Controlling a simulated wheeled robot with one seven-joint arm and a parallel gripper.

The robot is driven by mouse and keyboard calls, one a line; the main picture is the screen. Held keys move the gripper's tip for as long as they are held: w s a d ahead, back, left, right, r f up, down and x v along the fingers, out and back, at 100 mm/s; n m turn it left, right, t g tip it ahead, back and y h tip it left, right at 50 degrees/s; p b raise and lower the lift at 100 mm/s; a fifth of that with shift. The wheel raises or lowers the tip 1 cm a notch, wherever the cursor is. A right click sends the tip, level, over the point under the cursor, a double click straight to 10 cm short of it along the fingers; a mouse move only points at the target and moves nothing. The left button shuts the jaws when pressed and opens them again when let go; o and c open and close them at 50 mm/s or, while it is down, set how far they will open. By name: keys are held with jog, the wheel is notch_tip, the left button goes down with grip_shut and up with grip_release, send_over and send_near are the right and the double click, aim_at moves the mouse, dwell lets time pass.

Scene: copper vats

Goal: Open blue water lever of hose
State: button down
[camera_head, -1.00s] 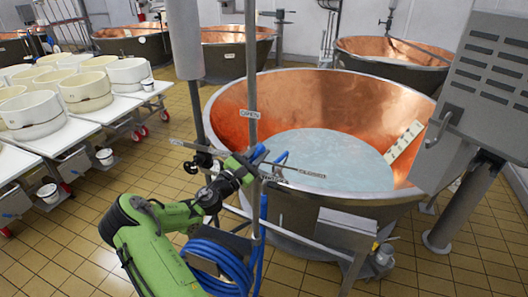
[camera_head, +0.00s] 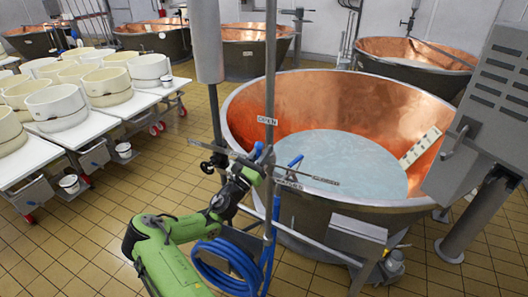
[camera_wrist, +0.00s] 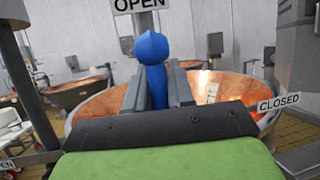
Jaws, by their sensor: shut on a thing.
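A blue lever (camera_wrist: 152,58) stands upright between the two grey fingers of my gripper (camera_wrist: 155,88) in the wrist view. My gripper is shut on it. An OPEN sign (camera_wrist: 138,5) is just above the lever, and a CLOSED sign (camera_wrist: 279,102) is to the right. In the head view my gripper (camera_head: 254,164) is at the pipe stand, with a bit of the blue lever (camera_head: 257,150) showing above it. Much of the lever is hidden by my gripper there. The blue hose (camera_head: 222,268) hangs coiled below.
A large copper vat (camera_head: 300,105) with pale liquid stands right behind the pipe stand. A second blue handle (camera_head: 296,160) is close to its right. A grey metal cabinet (camera_head: 490,110) is at the right. White tables (camera_head: 25,160) with tubs line the left. Tiled floor lies free between.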

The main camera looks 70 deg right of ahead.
dwell(0.3)
jog(key=c, duration=1.1)
grip_release()
jog(key=shift+w, duration=0.15)
jog(key=b+v, duration=0.2)
jog(key=v, duration=1.3)
jog(key=shift+w+a+f+b, duration=0.1)
jog(key=shift+a+f+b, duration=0.05)
jog(key=shift+a+b, duration=0.2)
